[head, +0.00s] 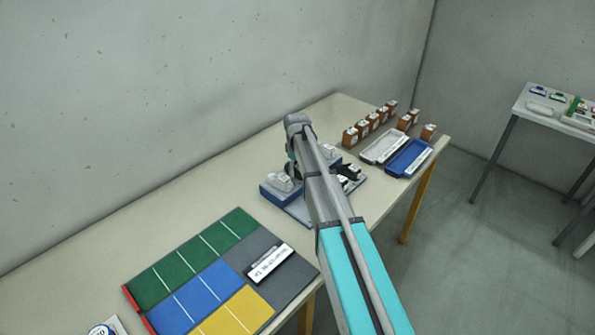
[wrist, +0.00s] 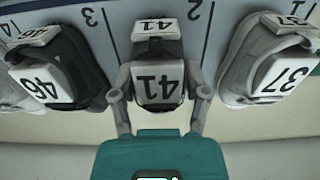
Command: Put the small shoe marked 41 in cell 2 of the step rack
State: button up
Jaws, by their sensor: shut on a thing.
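In the wrist view my gripper (wrist: 159,92) is shut on the small dark shoe marked 41 (wrist: 159,103), one finger on each side. The shoe lies over cell 2 of the step rack (wrist: 222,22), between the dividing lines beside the printed 2 and 3. I cannot tell whether it rests on the rack or is just above it. A grey shoe marked 37 (wrist: 262,70) is in cell 1 and a black shoe marked 46 (wrist: 58,72) is in cell 3. In the head view my arm partly covers the rack (head: 269,194) and hides the held shoe.
A mat with green (head: 190,262), blue and yellow fields lies at the front left of the table. A grey tray (head: 378,150) and a blue tray (head: 402,166) lie beyond the rack, near several orange-brown boxes (head: 365,129). Another table (head: 530,118) stands at the far right.

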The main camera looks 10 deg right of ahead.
jog(key=shift+f, duration=0.1)
jog(key=o, duration=1.2)
jog(key=shift+c, duration=0.2)
notch_tip(320, 180, up, 12)
jog(key=p, duration=1.2)
jog(key=s+m, duration=0.7)
jog(key=s, duration=2.2)
jog(key=shift+d, duration=0.1)
